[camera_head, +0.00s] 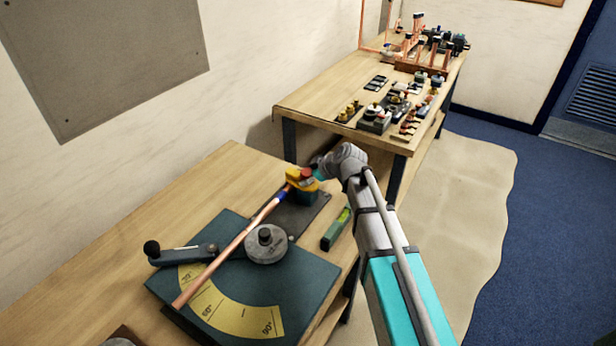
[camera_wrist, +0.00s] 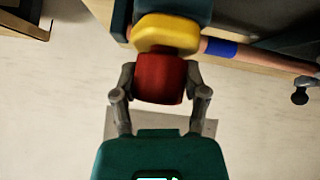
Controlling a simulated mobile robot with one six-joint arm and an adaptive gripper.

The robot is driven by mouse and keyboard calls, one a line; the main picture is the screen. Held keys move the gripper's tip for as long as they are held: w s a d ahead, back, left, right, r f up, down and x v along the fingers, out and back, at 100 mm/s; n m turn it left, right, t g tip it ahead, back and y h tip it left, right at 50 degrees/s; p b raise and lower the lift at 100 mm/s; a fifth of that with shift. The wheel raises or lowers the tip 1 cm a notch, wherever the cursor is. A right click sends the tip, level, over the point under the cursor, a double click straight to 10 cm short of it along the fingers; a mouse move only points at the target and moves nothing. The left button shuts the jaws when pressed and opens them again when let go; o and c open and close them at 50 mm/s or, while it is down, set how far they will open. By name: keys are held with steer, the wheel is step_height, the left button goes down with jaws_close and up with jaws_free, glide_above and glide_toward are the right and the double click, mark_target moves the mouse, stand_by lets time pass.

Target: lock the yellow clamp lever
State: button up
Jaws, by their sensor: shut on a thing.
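The yellow clamp lever (camera_head: 294,180) sits on a dark green clamp block (camera_head: 304,196) at the far end of the bending bench; the lever also shows in the wrist view (camera_wrist: 165,36). Its red grip (camera_wrist: 159,80) is between the two fingers of my gripper (camera_wrist: 160,86), which is shut on it. In the head view my gripper (camera_head: 318,172) reaches the lever from the right and partly hides it. A copper tube (camera_head: 236,243) with a blue band (camera_wrist: 220,48) runs up to the clamp. How the lever bears on the tube is hidden.
The bender plate (camera_head: 300,282) carries a yellow angle scale (camera_head: 243,318), a round grey former (camera_head: 266,244) and a handle with a black knob (camera_head: 151,248). A green level (camera_head: 337,228) lies near the bench's right edge. A second bench (camera_head: 310,98) holds fittings and copper pipework.

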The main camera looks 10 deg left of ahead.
jaws_close()
steer(key=shift+n+g, duration=0.4)
steer(key=o, duration=0.9)
jaws_free()
steer(key=shift+m+t, duration=0.3)
